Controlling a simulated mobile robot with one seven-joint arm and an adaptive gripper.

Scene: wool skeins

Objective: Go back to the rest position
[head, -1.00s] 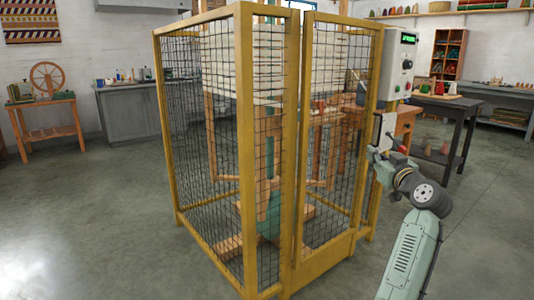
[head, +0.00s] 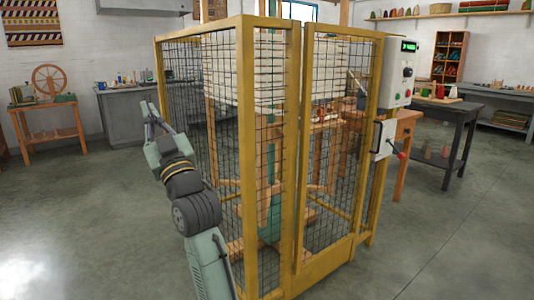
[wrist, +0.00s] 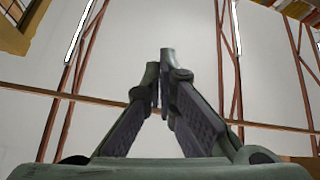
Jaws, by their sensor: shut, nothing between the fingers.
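My gripper (head: 148,112) is raised on the left of the picture in the head view, in front of the left mesh side of the yellow cage. It points upward. In the wrist view my gripper (wrist: 160,60) has its fingertips together with nothing between them, against the ceiling and its beams. The yellow mesh cage (head: 292,150) stands in the middle, and its front panels look closed. Pale wool skeins (head: 262,70) hang on a wooden frame inside it. A control box (head: 400,72) with a green display and a latch box (head: 384,140) with a red knob are on its right side.
A spinning wheel (head: 50,80) stands on a wooden table at the far left. A grey cabinet (head: 125,112) is along the back wall. A dark table (head: 455,110) stands at the right. The floor (head: 440,240) at the front right is clear.

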